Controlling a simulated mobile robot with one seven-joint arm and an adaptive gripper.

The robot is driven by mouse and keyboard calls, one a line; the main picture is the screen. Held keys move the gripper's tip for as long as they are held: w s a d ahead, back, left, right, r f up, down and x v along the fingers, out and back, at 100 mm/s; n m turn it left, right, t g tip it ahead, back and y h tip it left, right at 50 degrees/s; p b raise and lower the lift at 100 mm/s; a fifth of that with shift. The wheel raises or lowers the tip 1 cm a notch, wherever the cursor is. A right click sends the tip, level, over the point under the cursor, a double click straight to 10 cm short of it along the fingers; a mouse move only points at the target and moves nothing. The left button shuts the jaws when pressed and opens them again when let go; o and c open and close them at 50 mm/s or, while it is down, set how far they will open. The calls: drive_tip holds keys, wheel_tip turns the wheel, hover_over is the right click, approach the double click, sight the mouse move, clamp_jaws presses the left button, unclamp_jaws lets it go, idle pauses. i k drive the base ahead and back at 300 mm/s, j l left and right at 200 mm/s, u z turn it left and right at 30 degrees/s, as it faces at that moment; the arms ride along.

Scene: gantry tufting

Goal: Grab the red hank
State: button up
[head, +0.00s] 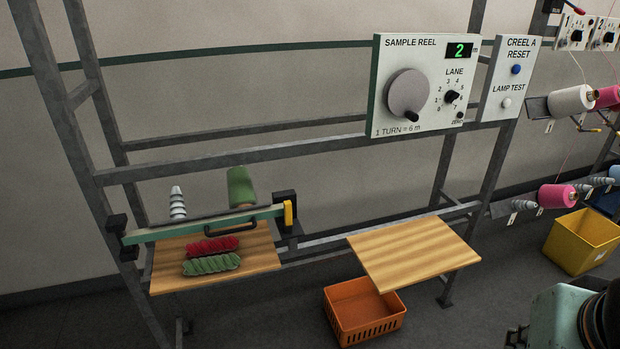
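The red hank (213,246) is a twisted bundle of yarn lying on the left wooden shelf (171,282). A green hank (211,265) lies right in front of it, close against it. A green bar (165,234) with a black handle (231,225) crosses above the shelf; in this view it passes just above the red hank. A teal and black part of my arm shows at the lower right. A small dark piece at the bottom edge (516,338) may be my gripper. It is cut off, so its fingers cannot be made out. It is far from the hanks.
A yellow piece (288,214) sits at the bar's right end. Behind the bar stand a green cone (241,187) and a grey ribbed cone (178,203). The right wooden shelf (415,252) is bare. An orange crate (365,310) stands below; a yellow bin (580,241) is at right.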

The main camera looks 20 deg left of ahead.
sight(196, 249)
drive_tip(key=u, duration=1.85)
drive_tip(key=i+j+u, duration=0.6)
drive_tip(key=i, duration=0.45)
drive_tip(key=i+j+u, duration=0.45)
drive_tip(key=i, duration=0.35)
drive_tip(key=i+j+u, duration=0.45)
drive_tip(key=i+j, duration=0.15)
drive_tip(key=i, duration=0.2)
drive_tip(key=i+l+u, duration=0.1)
drive_tip(key=i+u, duration=0.2)
drive_tip(key=i, duration=0.15)
drive_tip(key=i+l+u, duration=0.25)
drive_tip(key=i, duration=0.15)
drive_tip(key=i+l+u, duration=0.15)
drive_tip(key=l, duration=0.2)
drive_tip(key=i+l+u, duration=0.2)
drive_tip(key=l, duration=0.2)
drive_tip(key=k+j, duration=0.05)
